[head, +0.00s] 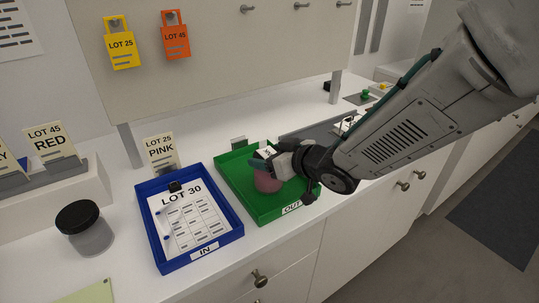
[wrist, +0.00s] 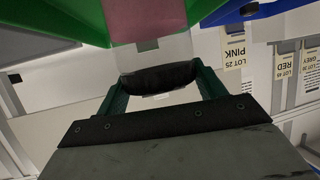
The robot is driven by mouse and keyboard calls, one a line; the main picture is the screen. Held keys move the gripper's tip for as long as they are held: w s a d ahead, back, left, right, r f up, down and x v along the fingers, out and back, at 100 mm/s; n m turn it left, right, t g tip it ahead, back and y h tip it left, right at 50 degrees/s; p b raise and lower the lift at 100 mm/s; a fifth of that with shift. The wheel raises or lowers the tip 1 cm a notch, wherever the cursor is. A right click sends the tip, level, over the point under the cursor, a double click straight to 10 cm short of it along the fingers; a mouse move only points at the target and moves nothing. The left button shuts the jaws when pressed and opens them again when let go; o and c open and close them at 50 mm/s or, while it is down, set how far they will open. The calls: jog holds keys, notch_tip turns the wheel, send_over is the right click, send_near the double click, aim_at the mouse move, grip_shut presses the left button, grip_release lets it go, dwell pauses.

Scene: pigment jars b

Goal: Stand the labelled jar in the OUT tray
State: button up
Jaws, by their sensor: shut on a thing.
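A jar with pink contents (head: 268,183) is upright within the green OUT tray (head: 233,182) in the head view. My gripper (head: 275,163) is shut on the upper part of this jar, and hides its top in part. I cannot tell whether the jar's base touches the tray floor. In the wrist view the pink jar (wrist: 133,20) shows at the top edge, with the green tray (wrist: 88,22) around it. My gripper (wrist: 160,80) fills the middle below it. I cannot make out the jar's label clearly.
A blue IN tray (head: 238,231) holds a LOT 30 sheet (head: 185,222). A dark-lidded jar (head: 88,230) stands left of it. A LOT 25 PINK card (head: 160,152) stands behind the trays. Yellow (head: 122,45) and orange (head: 175,37) tags hang on the board.

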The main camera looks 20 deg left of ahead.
jog(key=shift+f, duration=0.15)
jog(key=o, duration=1.4)
jog(key=shift+r, duration=0.2)
jog(key=shift+s+d+r, duration=0.15)
jog(key=shift+d, duration=0.15)
jog(key=v, duration=1.1)
jog(key=shift+s+d, duration=0.1)
jog(key=shift+s, duration=0.05)
